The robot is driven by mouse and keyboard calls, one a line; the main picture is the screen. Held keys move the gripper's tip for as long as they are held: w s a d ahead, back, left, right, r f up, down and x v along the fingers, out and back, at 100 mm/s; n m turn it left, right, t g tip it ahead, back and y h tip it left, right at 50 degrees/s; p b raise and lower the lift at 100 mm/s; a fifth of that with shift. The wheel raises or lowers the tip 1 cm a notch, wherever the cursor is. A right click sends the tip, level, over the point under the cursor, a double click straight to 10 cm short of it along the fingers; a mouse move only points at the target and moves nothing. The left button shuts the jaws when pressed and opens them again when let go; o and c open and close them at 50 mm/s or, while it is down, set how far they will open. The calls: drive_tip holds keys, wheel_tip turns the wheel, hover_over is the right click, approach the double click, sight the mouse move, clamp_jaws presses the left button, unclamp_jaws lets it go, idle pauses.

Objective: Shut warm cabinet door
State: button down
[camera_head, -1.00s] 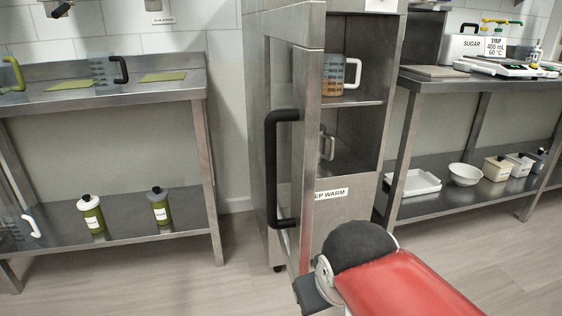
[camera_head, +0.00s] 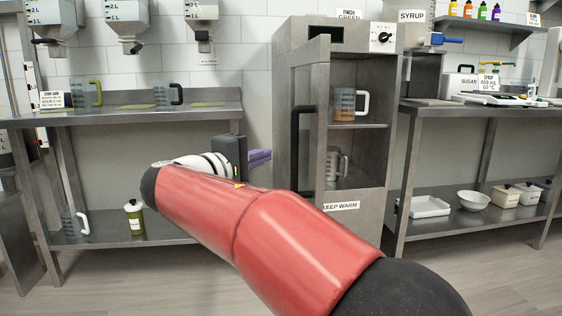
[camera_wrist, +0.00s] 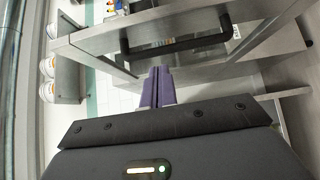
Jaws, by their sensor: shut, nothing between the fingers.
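The warm cabinet (camera_head: 352,205) stands in the middle of the head view, with a KEEP WARM label low on its front. Its door (camera_head: 318,120) stands open, swung toward me, with a black bar handle (camera_head: 300,145) on its outer face. Inside, a jug of orange-brown liquid (camera_head: 344,108) is on the upper shelf and another jug (camera_head: 336,165) is below. My gripper (camera_head: 262,158) is shut and empty, left of the door. In the wrist view the purple fingers (camera_wrist: 157,85) are together, near the black handle (camera_wrist: 180,46) and apparently apart from it.
A steel table (camera_head: 110,120) with jugs and green mats stands at left, its lower shelf holding a bottle (camera_head: 134,216). Another steel table (camera_head: 470,110) at right holds a scale and sugar box, with bowls below. Hoppers (camera_head: 125,25) hang at upper left.

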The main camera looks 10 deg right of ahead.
sight(315, 144)
drive_tip(key=shift+s+d+x, duration=0.3)
drive_tip(key=shift+s+x, duration=0.05)
drive_tip(key=shift+x, duration=1.6)
drive_tip(key=shift+s+d+x, duration=0.35)
drive_tip(key=shift+x, duration=1.65)
drive_tip(key=shift+s+d+x, duration=0.3)
drive_tip(key=shift+s+x, duration=0.05)
drive_tip(key=shift+x, duration=1.6)
